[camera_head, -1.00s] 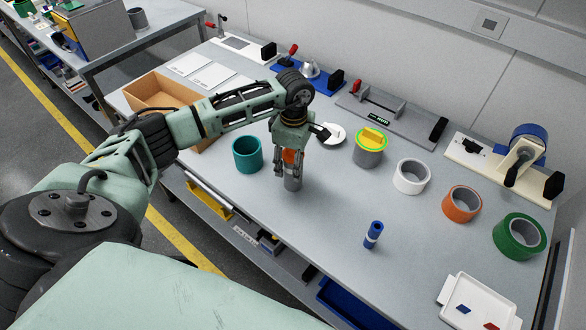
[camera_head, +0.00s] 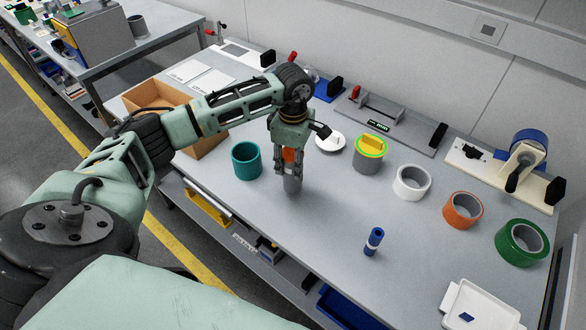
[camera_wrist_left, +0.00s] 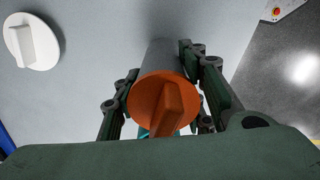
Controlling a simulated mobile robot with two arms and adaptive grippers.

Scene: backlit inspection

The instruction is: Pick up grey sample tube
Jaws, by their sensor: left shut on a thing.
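The grey sample tube (camera_head: 292,185) with an orange cap (camera_head: 290,155) stands upright on the table. My left gripper (camera_head: 290,170) points down around it and is shut on it, with a finger on each side. In the left wrist view the orange cap (camera_wrist_left: 164,105) faces the camera and the grey tube body (camera_wrist_left: 166,56) shows past it between the dark green fingers (camera_wrist_left: 165,85). Whether the tube's base touches the table is hard to tell. My right gripper is not in view.
A teal cup (camera_head: 247,161) is just left of the tube. A white lid (camera_head: 330,141) lies behind right; a grey container with a yellow top (camera_head: 369,155) is farther right. A blue tube (camera_head: 373,241) stands toward the front. Rings of white (camera_head: 412,182), orange (camera_head: 462,210) and green (camera_head: 521,240) line the right.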

